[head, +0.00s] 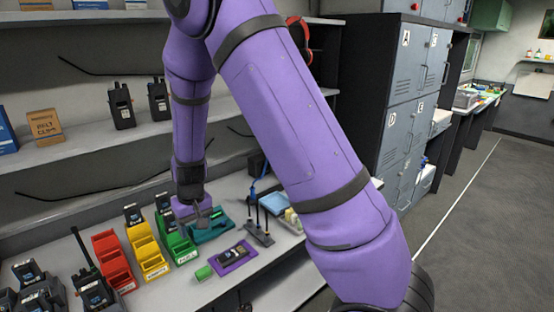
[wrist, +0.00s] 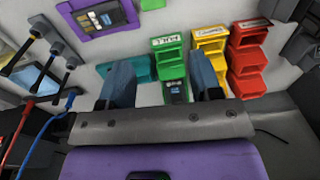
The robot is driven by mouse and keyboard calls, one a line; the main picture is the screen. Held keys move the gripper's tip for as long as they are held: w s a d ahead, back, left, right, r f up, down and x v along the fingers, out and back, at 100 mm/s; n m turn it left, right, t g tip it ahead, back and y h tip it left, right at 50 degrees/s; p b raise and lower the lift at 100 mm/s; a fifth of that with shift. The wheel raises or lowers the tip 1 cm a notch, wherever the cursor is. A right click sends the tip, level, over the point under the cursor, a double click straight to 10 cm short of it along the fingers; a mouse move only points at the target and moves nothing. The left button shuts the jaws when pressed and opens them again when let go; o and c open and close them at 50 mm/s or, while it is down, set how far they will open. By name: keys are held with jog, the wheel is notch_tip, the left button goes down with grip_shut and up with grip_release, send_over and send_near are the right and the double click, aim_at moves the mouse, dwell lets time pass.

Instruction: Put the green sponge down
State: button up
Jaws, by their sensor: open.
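A small green block, which looks like the green sponge (head: 204,272), lies on the counter just left of a purple mat (head: 245,262). A green piece at the top edge of the wrist view (wrist: 152,4) looks like the same sponge, partly cut off. My gripper (head: 203,220) is over the back of the counter, behind the sponge and apart from it. In the wrist view my gripper (wrist: 160,65) has its two fingers spread wide, with nothing held between them.
Red (head: 112,262), yellow (head: 148,250) and green (head: 176,240) stacked bins stand left of my gripper. A teal tray (head: 213,229) lies under it. Upright antennas (head: 259,232) stand to its right. A shelf with radios (head: 121,105) is above. Bare counter shows around the sponge.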

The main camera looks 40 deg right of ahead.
jog(key=s+d+r+t, duration=0.1)
jog(key=s+r, duration=0.2)
jog(key=r, duration=0.4)
jog(key=s+d+r+y, duration=0.1)
jog(key=s+r, duration=0.2)
jog(key=r, duration=0.3)
jog(key=s+d+r+t, duration=0.1)
jog(key=s+r, duration=0.3)
jog(key=r, duration=0.3)
jog(key=s+d+r+t+h, duration=0.1)
jog(key=s+r, duration=0.3)
jog(key=s, duration=0.5)
jog(key=s+d+r+t, duration=0.1)
jog(key=s+d+r, duration=0.1)
jog(key=s+r, duration=0.3)
jog(key=s, duration=0.4)
jog(key=shift+s+d+r+t+h, duration=0.3)
jog(key=shift+s+d+h, duration=0.05)
jog(key=shift+d+h, duration=0.05)
jog(key=shift+o, duration=0.3)
jog(key=shift+w, duration=0.1)
